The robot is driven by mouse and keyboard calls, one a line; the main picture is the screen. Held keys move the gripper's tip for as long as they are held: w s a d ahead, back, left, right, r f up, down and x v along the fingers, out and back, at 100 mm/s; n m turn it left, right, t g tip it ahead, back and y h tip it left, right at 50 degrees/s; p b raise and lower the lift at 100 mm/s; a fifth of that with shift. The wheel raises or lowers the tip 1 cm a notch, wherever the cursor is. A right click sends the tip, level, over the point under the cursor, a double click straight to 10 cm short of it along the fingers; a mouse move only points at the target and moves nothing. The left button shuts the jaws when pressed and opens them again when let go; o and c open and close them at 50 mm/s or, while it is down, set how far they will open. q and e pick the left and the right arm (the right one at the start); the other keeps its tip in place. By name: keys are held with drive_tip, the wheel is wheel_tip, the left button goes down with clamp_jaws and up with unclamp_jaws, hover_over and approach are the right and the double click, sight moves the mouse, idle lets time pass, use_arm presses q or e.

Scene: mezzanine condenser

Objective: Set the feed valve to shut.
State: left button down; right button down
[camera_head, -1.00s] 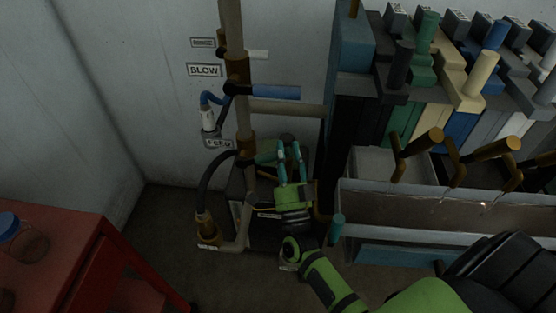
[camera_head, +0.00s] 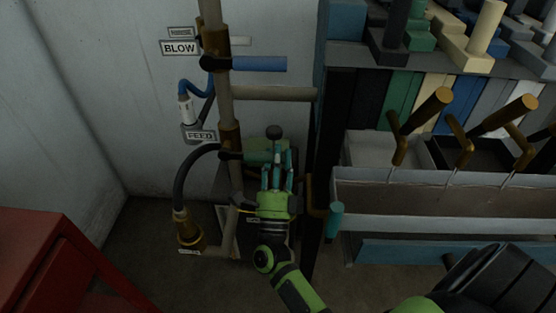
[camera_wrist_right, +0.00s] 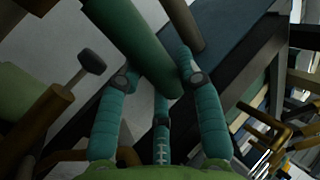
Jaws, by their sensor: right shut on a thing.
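The feed valve sits on the upright pipe by the FEED label (camera_head: 200,136) in the head view. Its green lever handle (camera_head: 256,147) sticks out level to the right of the pipe. In the right wrist view the green handle (camera_wrist_right: 140,45) runs between my teal fingers. My right gripper (camera_head: 277,166) reaches up from below and is shut on this handle; it also shows in the wrist view (camera_wrist_right: 158,66). The fingers hide part of the handle. My left gripper is not in view.
Above, a blue lever (camera_head: 260,64) by the BLOW label (camera_head: 180,48) also points right. A grey trough (camera_head: 440,200) with brown-handled levers stands right. A red cabinet (camera_head: 30,250) is lower left.

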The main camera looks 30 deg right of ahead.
idle(0.3)
drive_tip(key=c, duration=0.8)
unclamp_jaws()
drive_tip(key=shift+f, duration=0.1)
drive_tip(key=shift+s+a+f, duration=0.1)
drive_tip(key=shift+a+f, duration=0.05)
drive_tip(key=v, duration=1.1)
drive_tip(key=shift+s+a+f, duration=0.1)
drive_tip(key=shift+s+a, duration=0.05)
drive_tip(key=shift+a, duration=0.05)
